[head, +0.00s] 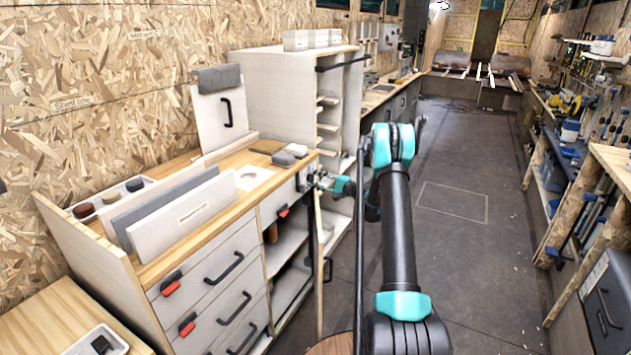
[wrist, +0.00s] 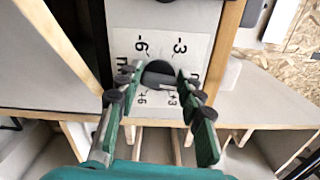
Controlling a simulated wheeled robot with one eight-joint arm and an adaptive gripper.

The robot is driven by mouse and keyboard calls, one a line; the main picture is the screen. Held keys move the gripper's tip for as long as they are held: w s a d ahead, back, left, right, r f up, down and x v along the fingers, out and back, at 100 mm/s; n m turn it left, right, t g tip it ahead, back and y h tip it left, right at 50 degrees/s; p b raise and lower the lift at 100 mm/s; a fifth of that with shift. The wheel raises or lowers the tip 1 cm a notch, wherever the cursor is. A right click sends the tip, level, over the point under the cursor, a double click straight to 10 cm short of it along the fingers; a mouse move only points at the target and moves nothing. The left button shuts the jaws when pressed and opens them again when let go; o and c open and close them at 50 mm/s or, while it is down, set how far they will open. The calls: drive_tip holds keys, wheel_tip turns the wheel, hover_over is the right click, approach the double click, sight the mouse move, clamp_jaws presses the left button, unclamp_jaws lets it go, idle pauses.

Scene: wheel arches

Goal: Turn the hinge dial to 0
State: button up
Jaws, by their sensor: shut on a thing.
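The hinge dial (wrist: 160,68) is a dark grey round knob with a lighter grip bar, on a white label plate (wrist: 198,45) fixed to a pale panel. The plate shows -6, -3, +6 and +3, rotated in the wrist view; a 0 cannot be made out. My gripper (wrist: 158,76) has its green and black fingers on both sides of the dial, shut on it. In the head view my gripper (head: 318,181) is at the upper right end of the workbench cabinet, and its fingers mostly hide the dial. Where the dial points is unclear.
The workbench cabinet (head: 205,265) has several drawers and an open door (head: 318,270) below my gripper. Grey and beige blocks (head: 283,158) lie on its top near that corner. A tall shelf unit (head: 285,85) stands behind. The floor (head: 460,240) to the right is clear.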

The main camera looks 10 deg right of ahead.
drive_tip(key=shift+n, duration=0.7)
drive_tip(key=o, duration=1.2)
drive_tip(key=shift+c, duration=0.2)
drive_tip(key=v, duration=1.2)
